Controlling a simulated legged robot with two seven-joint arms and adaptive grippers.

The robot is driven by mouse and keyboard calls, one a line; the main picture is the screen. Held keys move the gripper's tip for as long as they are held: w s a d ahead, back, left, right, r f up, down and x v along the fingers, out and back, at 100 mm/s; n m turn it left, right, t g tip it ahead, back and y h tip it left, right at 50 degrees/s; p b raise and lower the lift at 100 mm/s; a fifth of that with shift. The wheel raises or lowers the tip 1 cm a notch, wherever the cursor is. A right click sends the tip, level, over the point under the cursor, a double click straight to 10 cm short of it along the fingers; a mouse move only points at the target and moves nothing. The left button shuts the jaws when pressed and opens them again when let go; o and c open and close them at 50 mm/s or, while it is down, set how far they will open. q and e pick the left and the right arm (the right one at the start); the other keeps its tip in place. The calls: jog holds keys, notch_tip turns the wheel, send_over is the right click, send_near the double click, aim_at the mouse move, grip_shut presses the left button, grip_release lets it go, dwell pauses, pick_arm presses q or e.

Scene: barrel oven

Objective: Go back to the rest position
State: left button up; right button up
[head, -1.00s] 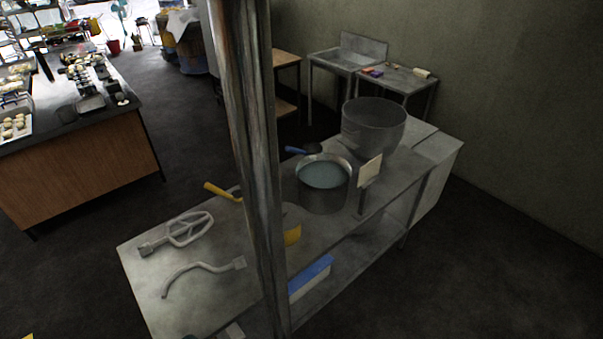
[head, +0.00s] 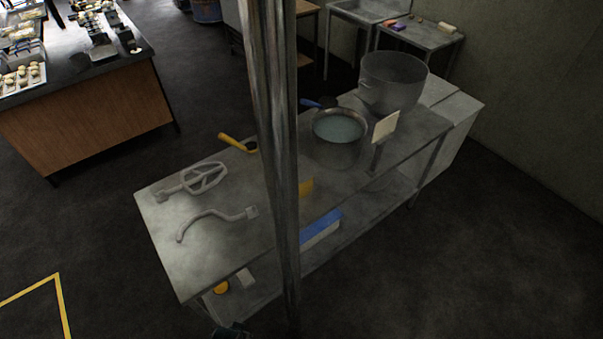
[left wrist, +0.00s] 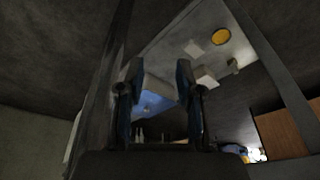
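My left gripper (left wrist: 159,85) shows in the left wrist view with its two fingers apart and nothing held between them. A blue-topped box (left wrist: 155,103) lies beyond the fingers, apart from them. In the head view a small dark part (head: 232,331) shows at the bottom edge; I cannot tell whether it is a gripper. My right gripper is not in view.
A metal post (head: 272,150) stands close in front. Bare floor (head: 450,270) lies to the right.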

pick_arm(q)
jog(key=s+a+f+g, duration=0.1)
jog(key=s+f, duration=0.2)
jog(key=f, duration=0.6)
jog(key=s+f, duration=0.4)
jog(key=f, duration=0.6)
jog(key=s+a+f, duration=0.2)
jog(key=s+f, duration=0.8)
jog(key=s, duration=0.4)
jog(key=shift+a+g, duration=0.3)
jog(key=shift+g, duration=0.1)
jog(key=shift+f, duration=0.1)
